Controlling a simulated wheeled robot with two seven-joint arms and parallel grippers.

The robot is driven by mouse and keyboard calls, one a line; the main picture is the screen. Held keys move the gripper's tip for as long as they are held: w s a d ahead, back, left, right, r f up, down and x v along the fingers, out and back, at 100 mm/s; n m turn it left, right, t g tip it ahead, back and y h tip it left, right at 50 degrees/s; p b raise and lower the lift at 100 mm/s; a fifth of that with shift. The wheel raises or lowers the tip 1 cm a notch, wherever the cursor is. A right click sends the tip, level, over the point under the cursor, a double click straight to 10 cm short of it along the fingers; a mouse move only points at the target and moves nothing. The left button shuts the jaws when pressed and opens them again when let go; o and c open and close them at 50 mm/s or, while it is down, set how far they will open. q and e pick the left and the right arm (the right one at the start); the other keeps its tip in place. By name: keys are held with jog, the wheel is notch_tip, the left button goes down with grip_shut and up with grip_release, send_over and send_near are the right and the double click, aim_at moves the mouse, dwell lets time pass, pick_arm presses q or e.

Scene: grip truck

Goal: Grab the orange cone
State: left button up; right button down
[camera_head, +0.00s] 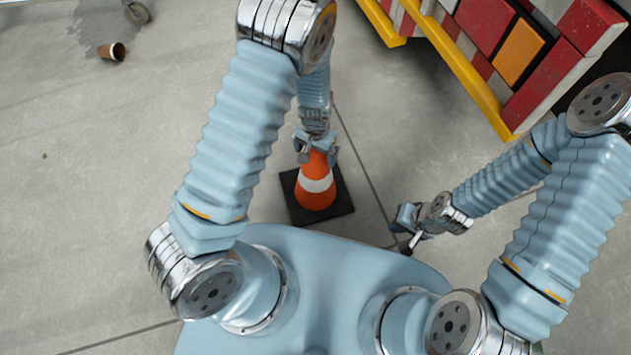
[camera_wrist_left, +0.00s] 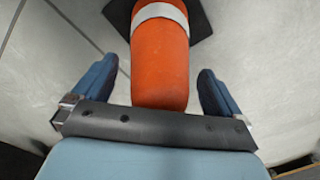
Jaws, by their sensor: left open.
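The orange cone (camera_head: 316,196) has a white band and a dark square base (camera_head: 337,203). It stands upright on the floor just in front of my body. My left gripper (camera_head: 316,150) is at the cone's top in the head view. In the left wrist view, my left gripper (camera_wrist_left: 158,85) is open, with one blue finger on each side of the orange cone (camera_wrist_left: 160,62) and visible gaps between them. My right gripper (camera_head: 407,230) is to the right of the cone, low beside my body and apart from it. Its finger opening is too small to tell.
A truck or rack with red, orange and white panels (camera_head: 520,50) and a yellow edge (camera_head: 470,80) stands at the upper right. A small brown pot or cup (camera_head: 113,52) lies near a dark stain at the upper left. The grey floor (camera_head: 90,200) on the left is clear.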

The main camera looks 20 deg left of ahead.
pick_arm(q)
grip_shut()
dwell(0.6)
